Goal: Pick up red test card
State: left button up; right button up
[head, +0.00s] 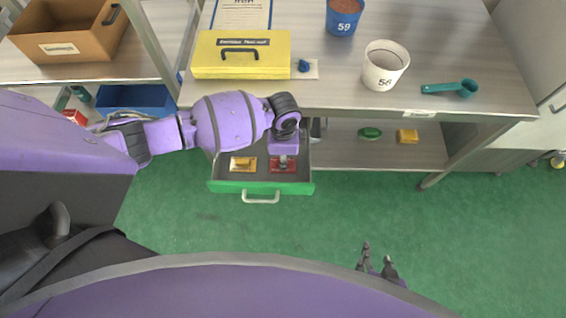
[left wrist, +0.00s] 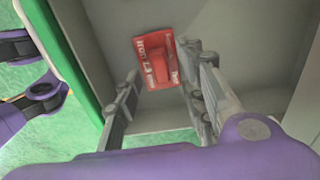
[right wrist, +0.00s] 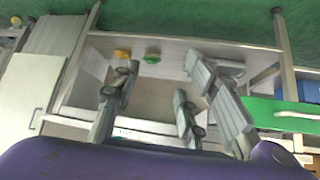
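The red test card (head: 283,168) lies in the open green-fronted drawer (head: 230,186), on the right side of its floor. It also shows in the left wrist view (left wrist: 153,62), with pale lettering on it. My left gripper (head: 283,160) is over the card, reaching down into the drawer. In the left wrist view its fingers (left wrist: 158,85) are spread apart, with the card beyond and between them. Whether they touch the card I cannot tell. My right gripper (head: 377,258) is low at the front right of the head view, away from the drawer, open and empty.
A yellow card (head: 243,164) lies left of the red card in the drawer. The drawer walls stand close around my left gripper. Above is the metal table (head: 330,82) with a yellow box (head: 240,62), a blue cup (head: 343,18) and a white cup (head: 384,68).

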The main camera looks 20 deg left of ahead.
aim_at(274, 165)
pick_arm(q)
notch_tip(274, 165, down, 3)
jog(key=shift+r, duration=0.15)
jog(key=shift+c, duration=0.7)
jog(key=c, duration=0.5)
grip_shut()
pick_arm(e)
jog(key=shift+w+a+r, duration=0.15)
jog(key=shift+w+a, duration=0.25)
jog(key=shift+w, duration=0.2)
